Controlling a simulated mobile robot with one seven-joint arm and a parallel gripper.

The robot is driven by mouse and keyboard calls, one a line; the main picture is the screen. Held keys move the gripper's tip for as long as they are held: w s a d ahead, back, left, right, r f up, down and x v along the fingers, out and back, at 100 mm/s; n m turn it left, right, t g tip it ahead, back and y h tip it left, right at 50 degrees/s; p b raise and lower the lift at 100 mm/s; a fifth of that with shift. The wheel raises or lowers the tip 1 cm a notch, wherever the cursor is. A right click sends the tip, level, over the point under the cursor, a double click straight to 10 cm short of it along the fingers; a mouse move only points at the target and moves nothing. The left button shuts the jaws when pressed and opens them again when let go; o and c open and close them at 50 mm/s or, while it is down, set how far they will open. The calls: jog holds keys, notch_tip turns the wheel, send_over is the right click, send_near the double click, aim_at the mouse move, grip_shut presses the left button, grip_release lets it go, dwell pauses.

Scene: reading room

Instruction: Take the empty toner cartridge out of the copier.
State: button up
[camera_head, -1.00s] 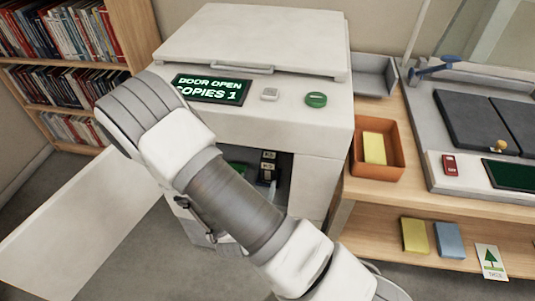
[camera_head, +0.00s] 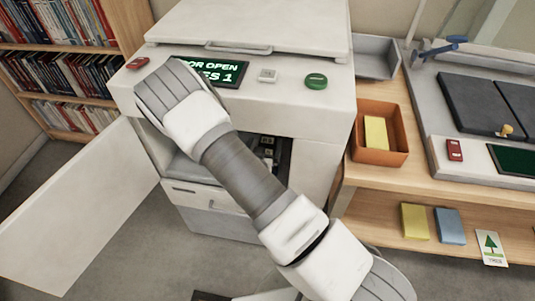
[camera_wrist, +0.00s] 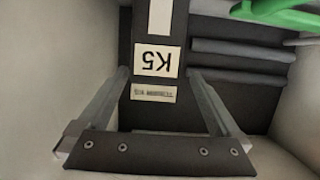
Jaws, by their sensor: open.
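The copier (camera_head: 325,120) stands in the head view with its front door (camera_head: 80,205) swung open to the left. Its display (camera_head: 232,68) is partly covered by my arm. In the wrist view a dark toner cartridge (camera_wrist: 158,112) with a white K5 label and a smaller label below it faces me. My gripper (camera_wrist: 160,76) is open, with one finger at each side of the cartridge's end. I cannot tell whether the fingers touch it. In the head view my arm hides the gripper and most of the copier's inside.
A green part (camera_wrist: 275,14) sits at the upper right of the wrist view, beside grey rolls. Pale walls close in on both sides. In the head view a wooden shelf unit (camera_head: 385,195) with an orange tray (camera_head: 400,152) stands right of the copier.

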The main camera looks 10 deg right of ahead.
jog(key=w+d+f, duration=0.1)
jog(key=w+d+f+b, duration=0.1)
jog(key=w, duration=0.1)
jog(key=shift+f, duration=0.2)
jog(key=shift+w+d+b, duration=0.2)
jog(key=shift+w+b, duration=0.1)
jog(key=shift+w, duration=0.3)
grip_shut()
